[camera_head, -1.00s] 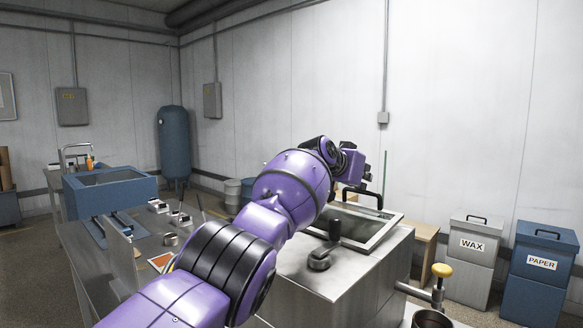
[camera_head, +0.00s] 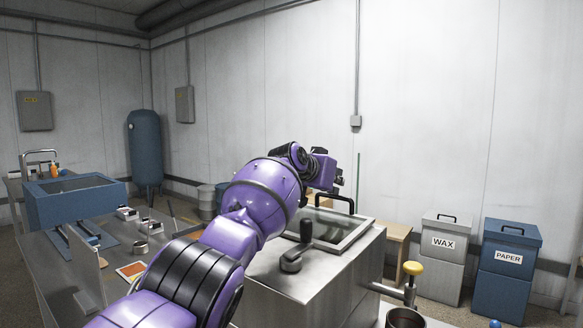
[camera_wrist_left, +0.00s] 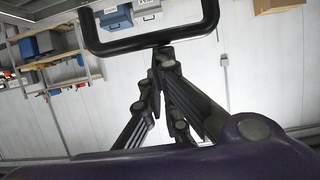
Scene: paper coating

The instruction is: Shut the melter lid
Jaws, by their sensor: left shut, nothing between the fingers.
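The melter (camera_head: 320,285) is a metal box in the middle of the head view. Its lid (camera_head: 352,238), a pale frame with a glass pane, appears to lie flat on top, partly hidden by my arm. A black bar handle (camera_head: 348,200) stands up at the lid's far side. My left gripper (camera_head: 335,188) is shut and empty, close to the handle. In the left wrist view, the handle (camera_wrist_left: 150,42) crosses the top and the shut fingertips (camera_wrist_left: 162,56) point at its bar. I cannot tell whether they touch. My right gripper is not in view.
WAX (camera_head: 443,268) and PAPER (camera_head: 508,278) bins stand along the wall. A bench (camera_head: 190,225) is at the left.

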